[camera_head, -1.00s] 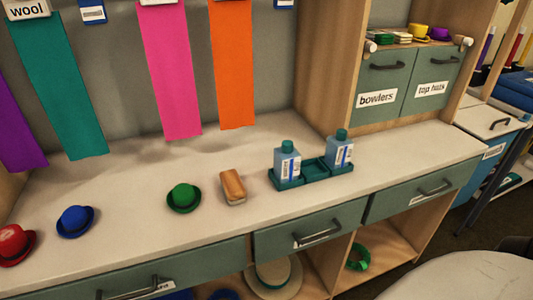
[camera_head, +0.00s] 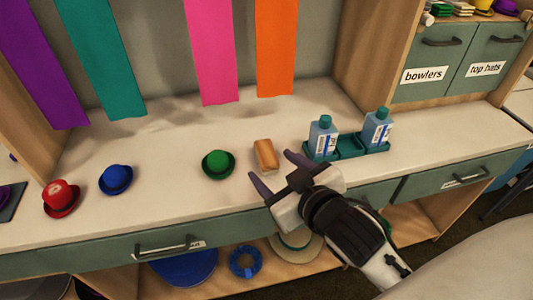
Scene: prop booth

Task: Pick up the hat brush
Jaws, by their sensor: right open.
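The hat brush (camera_head: 265,155), a small block with a tan-orange wooden top, lies on the pale counter between the green hat and the bottle tray. My right gripper (camera_head: 268,170) reaches in from the lower right in the head view. Its two dark fingers are spread apart, with nothing between them that I can make out. The fingertips are at the near side of the brush, one to its left and one to its right in the picture; I cannot tell the height gap. My left gripper is not in view.
A green hat (camera_head: 217,163) sits left of the brush, with a blue hat (camera_head: 116,179) and a red hat (camera_head: 61,198) farther left. Right of it, a teal tray (camera_head: 349,146) holds two blue bottles. Drawers (camera_head: 165,247) line the counter front. Coloured fabric strips hang behind.

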